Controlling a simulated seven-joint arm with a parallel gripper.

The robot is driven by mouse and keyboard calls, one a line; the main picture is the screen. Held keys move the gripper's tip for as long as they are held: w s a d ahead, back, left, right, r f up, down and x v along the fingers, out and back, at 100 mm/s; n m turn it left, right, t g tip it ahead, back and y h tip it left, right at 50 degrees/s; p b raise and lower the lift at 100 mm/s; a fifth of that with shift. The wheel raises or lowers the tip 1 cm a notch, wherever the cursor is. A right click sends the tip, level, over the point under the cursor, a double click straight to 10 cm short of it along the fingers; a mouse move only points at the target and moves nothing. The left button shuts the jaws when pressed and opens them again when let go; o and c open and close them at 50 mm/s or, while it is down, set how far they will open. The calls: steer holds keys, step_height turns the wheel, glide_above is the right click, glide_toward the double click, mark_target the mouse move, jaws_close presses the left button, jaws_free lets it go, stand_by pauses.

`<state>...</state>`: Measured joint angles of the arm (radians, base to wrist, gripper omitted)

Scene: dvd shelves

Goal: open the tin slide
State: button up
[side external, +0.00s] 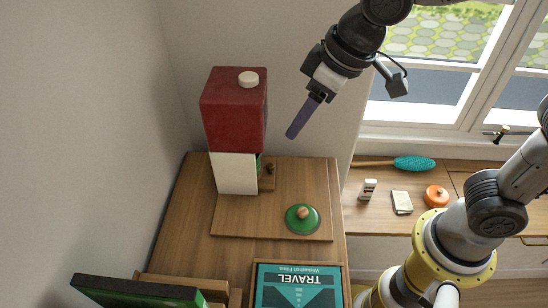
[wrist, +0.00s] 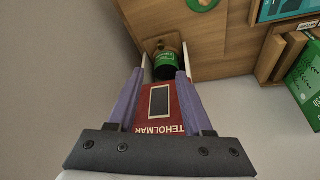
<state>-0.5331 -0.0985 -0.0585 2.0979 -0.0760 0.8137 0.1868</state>
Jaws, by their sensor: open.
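The tin dispenser has a red upper box (side external: 234,110) with a white cap and a white lower panel (side external: 236,174). It stands at the back of a wooden board. Its red face, lettered TEHOLMAR, also shows in the wrist view (wrist: 156,108). A small wooden slide with a round knob (side external: 269,169) sits low at its right side; the knob shows in the wrist view (wrist: 160,44). A green tin (wrist: 168,66) shows beside the slide, between white walls. My gripper (side external: 291,135) is open and empty, in the air right of the red box. Its purple fingers (wrist: 162,74) frame the dispenser in the wrist view.
A green round lid with a wooden knob (side external: 302,218) lies on the board. A teal TRAVEL case (side external: 298,287) is at the front. The window-side counter holds a turquoise brush (side external: 414,163), a white card and an orange pot (side external: 436,195). A wall stands behind.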

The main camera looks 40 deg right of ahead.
mark_target(270, 165)
steer(key=x, duration=1.3)
steer(key=shift+f, duration=0.35)
jaws_close()
steer(key=shift+w+a, duration=0.1)
stand_by(0.8)
